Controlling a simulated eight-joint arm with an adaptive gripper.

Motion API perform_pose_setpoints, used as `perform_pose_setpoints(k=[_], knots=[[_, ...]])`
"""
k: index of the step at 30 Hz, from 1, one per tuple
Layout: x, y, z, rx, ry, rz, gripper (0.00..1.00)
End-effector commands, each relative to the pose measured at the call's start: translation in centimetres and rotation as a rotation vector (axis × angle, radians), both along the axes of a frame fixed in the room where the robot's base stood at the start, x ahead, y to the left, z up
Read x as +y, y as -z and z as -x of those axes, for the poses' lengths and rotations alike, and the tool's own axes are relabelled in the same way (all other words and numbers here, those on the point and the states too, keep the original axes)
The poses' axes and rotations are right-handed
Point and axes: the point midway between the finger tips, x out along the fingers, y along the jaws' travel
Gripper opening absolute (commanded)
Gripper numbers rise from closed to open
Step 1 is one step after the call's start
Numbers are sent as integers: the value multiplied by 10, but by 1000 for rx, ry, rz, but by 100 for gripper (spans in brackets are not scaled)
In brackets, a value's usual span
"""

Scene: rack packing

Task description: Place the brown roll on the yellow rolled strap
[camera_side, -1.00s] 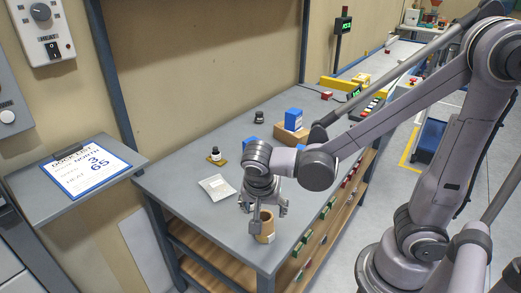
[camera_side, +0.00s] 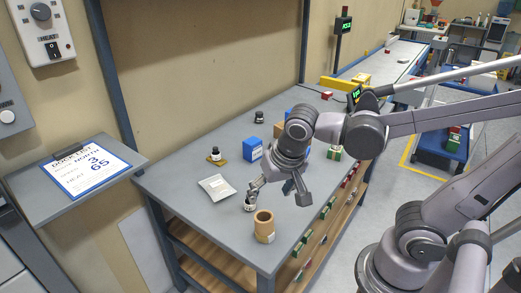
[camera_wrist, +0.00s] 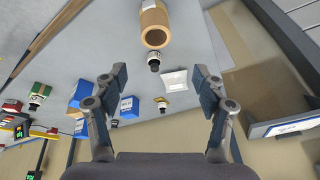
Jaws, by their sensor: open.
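The brown roll (camera_side: 264,228) stands upright near the front corner of the grey table, its hollow end up and a pale label on its side. It also shows at the top of the wrist view (camera_wrist: 155,20). My gripper (camera_side: 278,194) is open and empty, above and behind the roll, apart from it. Its two spread fingers frame the wrist view (camera_wrist: 158,75). A small flat yellow-brown piece (camera_side: 221,162), likely the yellow rolled strap, lies farther back with a dark bottle (camera_side: 215,153) at it. I cannot tell whether the bottle stands on it or beside it.
A black-capped bottle (camera_side: 248,205) stands close behind the roll. A pale flat packet (camera_side: 217,186) lies left of my gripper. A blue box (camera_side: 252,150) and a green box (camera_side: 335,153) stand farther back. The table's front edge is close to the roll.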

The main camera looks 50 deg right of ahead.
Motion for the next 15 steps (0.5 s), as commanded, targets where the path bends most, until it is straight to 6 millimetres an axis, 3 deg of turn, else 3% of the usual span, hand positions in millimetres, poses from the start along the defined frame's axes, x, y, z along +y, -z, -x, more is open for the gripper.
perform_pose_setpoints(k=[6, 15], knots=[[-17, -9, 3, -127, -313, 42, 70], [-27, -17, 2, -236, -517, 135, 70]])
